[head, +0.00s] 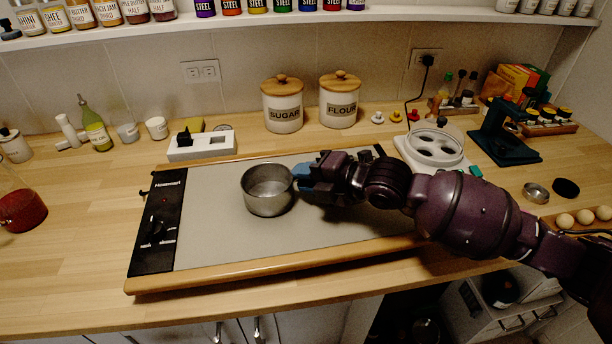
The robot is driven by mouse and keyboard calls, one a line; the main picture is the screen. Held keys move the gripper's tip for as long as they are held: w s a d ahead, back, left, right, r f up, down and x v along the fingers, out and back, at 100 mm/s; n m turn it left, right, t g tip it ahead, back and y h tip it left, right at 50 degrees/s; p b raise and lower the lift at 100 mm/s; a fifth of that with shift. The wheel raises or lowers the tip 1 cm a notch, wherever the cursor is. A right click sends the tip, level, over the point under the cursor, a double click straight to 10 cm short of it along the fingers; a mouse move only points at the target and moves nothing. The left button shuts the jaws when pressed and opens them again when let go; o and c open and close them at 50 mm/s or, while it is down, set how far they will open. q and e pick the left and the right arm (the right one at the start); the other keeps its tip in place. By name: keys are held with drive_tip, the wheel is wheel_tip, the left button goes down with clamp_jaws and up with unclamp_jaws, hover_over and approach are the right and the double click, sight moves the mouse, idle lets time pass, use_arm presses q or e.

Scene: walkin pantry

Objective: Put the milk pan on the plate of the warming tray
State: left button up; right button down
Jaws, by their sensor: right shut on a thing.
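The milk pan (267,191) is a small round grey metal pan, upright and looking empty. It is over the middle of the grey plate of the warming tray (220,237); I cannot tell for sure whether its base touches the plate. The tray has a wooden frame and a black control panel with a knob at its left end. My right gripper (306,177) comes in from the right and is shut at the pan's right side. The pan's handle is hidden by the blue fingers. My left gripper is out of view.
Sugar (283,104) and flour (340,100) canisters stand behind the tray. A white egg cooker (433,147) is close to its back right corner, beside my right arm. A white box (202,144) lies behind its left part. Eggs (565,220) sit far right. Counter left of the tray is mostly free.

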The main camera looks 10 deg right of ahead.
drive_tip(key=c, duration=1)
unclamp_jaws()
drive_tip(key=v, duration=1.2)
drive_tip(key=shift+p, duration=0.35)
